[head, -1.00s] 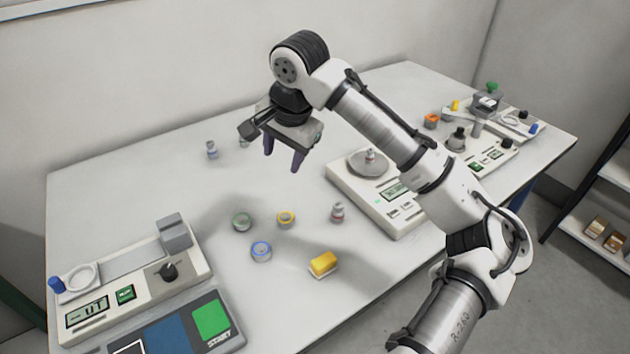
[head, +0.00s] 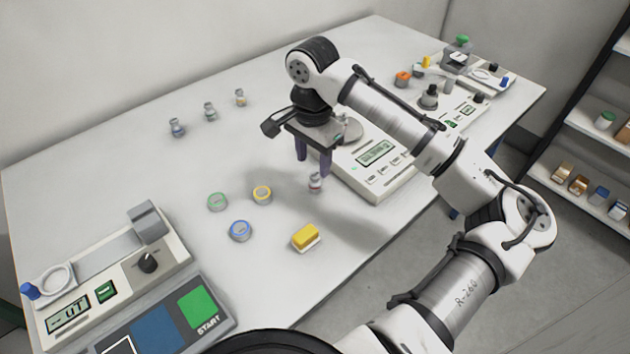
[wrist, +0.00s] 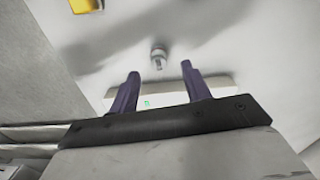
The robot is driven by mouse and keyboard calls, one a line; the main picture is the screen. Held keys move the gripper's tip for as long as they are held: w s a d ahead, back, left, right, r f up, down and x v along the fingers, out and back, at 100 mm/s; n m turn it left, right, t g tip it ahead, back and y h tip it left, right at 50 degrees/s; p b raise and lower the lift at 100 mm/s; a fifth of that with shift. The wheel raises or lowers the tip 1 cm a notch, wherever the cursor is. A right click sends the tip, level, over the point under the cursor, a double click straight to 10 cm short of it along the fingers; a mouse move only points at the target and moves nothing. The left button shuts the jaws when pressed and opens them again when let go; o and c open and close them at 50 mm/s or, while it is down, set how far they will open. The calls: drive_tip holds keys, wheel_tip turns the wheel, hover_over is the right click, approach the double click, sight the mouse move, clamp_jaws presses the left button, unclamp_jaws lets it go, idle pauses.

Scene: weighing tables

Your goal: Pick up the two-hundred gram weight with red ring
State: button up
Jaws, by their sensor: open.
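A small metal weight with a faint reddish ring (head: 315,183) stands upright on the white table, left of the middle scale. It also shows in the wrist view (wrist: 158,56), just beyond the fingertips and roughly centred between them. My gripper (head: 312,164) is open and empty, fingers pointing down; in the head view it sits close above the weight. The purple fingers show apart in the wrist view (wrist: 160,70). The exact height gap is hard to tell. The weight's gram marking is too small to read.
The middle scale (head: 370,185) is right of my gripper, its pan partly hidden. Green (head: 217,202), yellow (head: 262,194) and blue (head: 240,231) ringed pieces and a yellow block (head: 305,237) lie left and in front. Three small weights (head: 209,112) stand at the back.

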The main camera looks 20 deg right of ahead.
sight(315, 175)
drive_tip(key=f, duration=0.4)
drive_tip(key=shift+d+f+p, duration=0.15)
drive_tip(key=shift+d+p, duration=0.05)
drive_tip(key=shift+p, duration=0.1)
drive_tip(key=shift+c, duration=0.5)
clamp_jaws()
